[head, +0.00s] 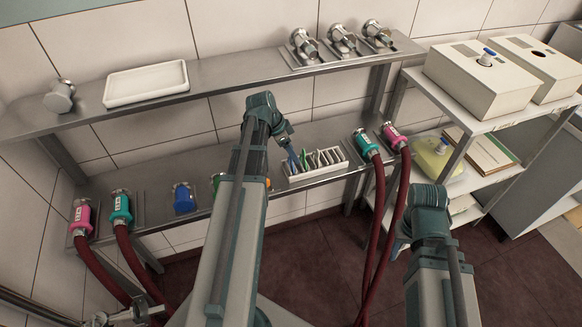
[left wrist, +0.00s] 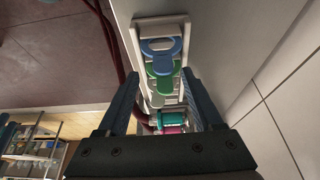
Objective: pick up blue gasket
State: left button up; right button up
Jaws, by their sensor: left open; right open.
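The blue gasket (left wrist: 161,50) is a flat piece with an open ring, at the near end of a white rack (left wrist: 138,36) in the left wrist view. A green gasket (left wrist: 160,68) and a paler one sit behind it. My left gripper (head: 294,160) is open and empty, pointing down at the left end of the rack (head: 318,170) in the head view. In the left wrist view the blue gasket shows between and beyond its fingers (left wrist: 162,76), apart from both. My right arm is at the right of the head view; its gripper is hidden or too unclear to make out.
Teal (head: 366,143) and pink (head: 394,136) hose couplings stand right of the rack, with red hoses hanging below. A blue cup-like fitting (head: 184,198) stands to the left on the same shelf. The upper shelf carries a white tray (head: 146,84) and metal fittings. The tiled wall is close behind.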

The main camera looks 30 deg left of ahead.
aim_at(291, 163)
pick_arm(q)
jog(key=b+x, duration=0.3)
jog(key=a+b+x, duration=0.1)
jog(key=shift+s+d+f+b, duration=0.1)
jog(key=shift+d+f+b, duration=0.05)
jog(key=shift+f+b, duration=0.3)
jog(key=shift+d+f, duration=0.1)
jog(key=shift+f, duration=0.2)
jog(key=shift+r, duration=0.1)
grip_shut()
